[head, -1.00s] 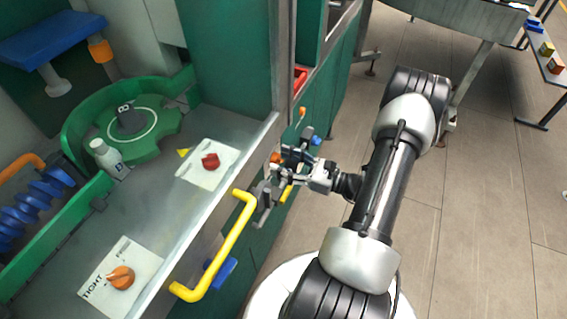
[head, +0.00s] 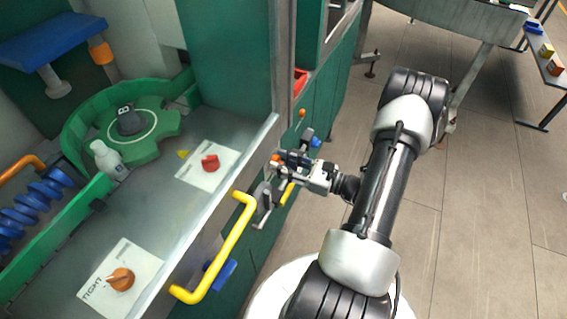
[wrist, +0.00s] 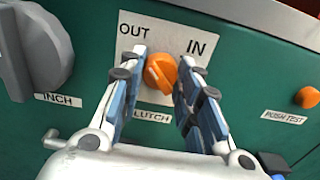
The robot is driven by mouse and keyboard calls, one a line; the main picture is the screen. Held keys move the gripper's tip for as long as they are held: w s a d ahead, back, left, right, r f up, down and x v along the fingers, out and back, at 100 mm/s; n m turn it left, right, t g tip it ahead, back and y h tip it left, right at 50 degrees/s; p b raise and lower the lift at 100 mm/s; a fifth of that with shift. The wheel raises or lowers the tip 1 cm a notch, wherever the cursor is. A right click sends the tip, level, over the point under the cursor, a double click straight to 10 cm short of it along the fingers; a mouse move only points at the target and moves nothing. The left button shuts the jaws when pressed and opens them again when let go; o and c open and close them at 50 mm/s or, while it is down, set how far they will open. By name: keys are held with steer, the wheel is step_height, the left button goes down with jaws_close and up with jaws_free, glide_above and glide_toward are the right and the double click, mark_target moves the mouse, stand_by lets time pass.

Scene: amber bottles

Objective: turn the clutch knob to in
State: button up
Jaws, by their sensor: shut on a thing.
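The orange clutch knob (wrist: 160,73) is on a white plate (wrist: 130,17) marked OUT at left and IN at right, above a CLUTCH label. My gripper (wrist: 161,68) has one finger on each side of the knob and is shut on it. The fingers hide parts of the plate and label, and I cannot tell exactly where the knob points. In the head view, my gripper (head: 280,165) is at the green machine's front, with a bit of the orange knob (head: 275,158) showing at its tips.
A grey INCH knob (wrist: 35,50) is left of the clutch plate, and an orange PUSH TEST button (wrist: 307,97) is at right. A yellow handle (head: 228,250) sticks out near my gripper. Open floor (head: 490,200) lies to the right.

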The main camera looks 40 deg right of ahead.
stand_by(0.3)
steer(key=m+p, duration=0.2)
steer(key=m, duration=0.2)
steer(key=shift+r+p, duration=0.1)
steer(key=shift+p, duration=0.2)
steer(key=m+p, duration=0.2)
steer(key=m, duration=0.2)
steer(key=m+p, duration=0.1)
steer(key=m, duration=0.4)
steer(key=m+p, duration=0.1)
steer(key=m, duration=0.3)
steer(key=shift+m, duration=0.4)
steer(key=o, duration=1.1)
steer(key=shift+s, duration=0.1)
